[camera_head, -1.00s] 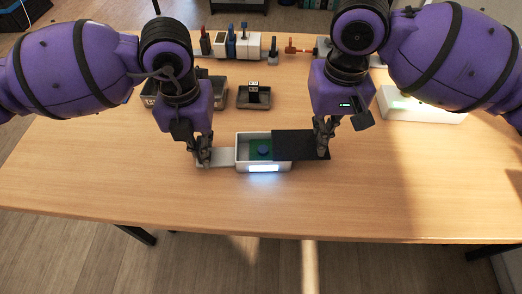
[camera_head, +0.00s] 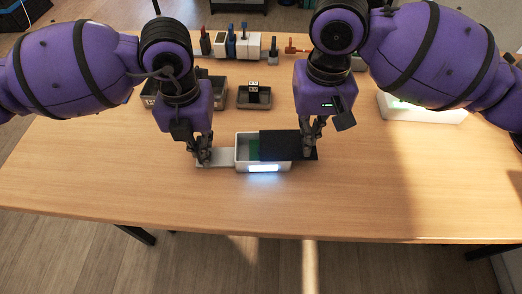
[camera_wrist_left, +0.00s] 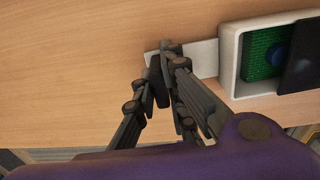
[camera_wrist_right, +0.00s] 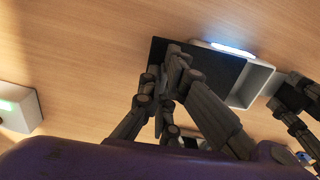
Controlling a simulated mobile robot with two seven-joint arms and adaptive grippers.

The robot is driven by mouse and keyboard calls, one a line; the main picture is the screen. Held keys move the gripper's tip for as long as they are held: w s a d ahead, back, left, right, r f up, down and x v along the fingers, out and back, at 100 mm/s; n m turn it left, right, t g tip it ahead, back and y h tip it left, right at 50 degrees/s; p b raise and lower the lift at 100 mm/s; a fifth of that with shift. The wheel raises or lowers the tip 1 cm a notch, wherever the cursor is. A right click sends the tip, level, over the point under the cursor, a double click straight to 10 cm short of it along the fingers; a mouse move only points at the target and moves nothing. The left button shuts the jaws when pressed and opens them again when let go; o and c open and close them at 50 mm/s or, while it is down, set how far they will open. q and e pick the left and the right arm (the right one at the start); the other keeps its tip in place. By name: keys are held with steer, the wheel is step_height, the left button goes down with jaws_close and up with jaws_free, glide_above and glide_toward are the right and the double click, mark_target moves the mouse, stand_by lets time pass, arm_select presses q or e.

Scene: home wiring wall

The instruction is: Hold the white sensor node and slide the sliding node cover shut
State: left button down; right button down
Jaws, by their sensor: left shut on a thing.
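The white sensor node (camera_head: 240,165) is an open box with a lit front strip. It has a flat pale tab (camera_head: 220,154) on its left. My left gripper (camera_head: 204,162) is shut on this tab, as the left wrist view (camera_wrist_left: 166,62) also shows. The black sliding node cover (camera_head: 275,145) lies over the right part of the box and sticks out to the right. A strip of green board (camera_head: 253,149) shows at the left inside. My right gripper (camera_head: 309,155) is at the cover's right end, fingertips close together; its hold on the cover is hidden.
A small dark tray (camera_head: 254,103) with a block and a grey bin (camera_head: 217,92) stand behind. Several connectors (camera_head: 240,45) line the back. A white device (camera_head: 425,112) lies at the right. The table's front is clear.

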mark_target(284, 144)
steer(key=shift+s+a, duration=0.1)
steer(key=shift+a, duration=0.85)
steer(key=shift+s+a, duration=0.15)
steer(key=shift+a, duration=1.45)
steer(key=c, duration=1.9)
jaws_free()
steer(key=shift+c, duration=0.2)
step_height(284, 144, up, 12)
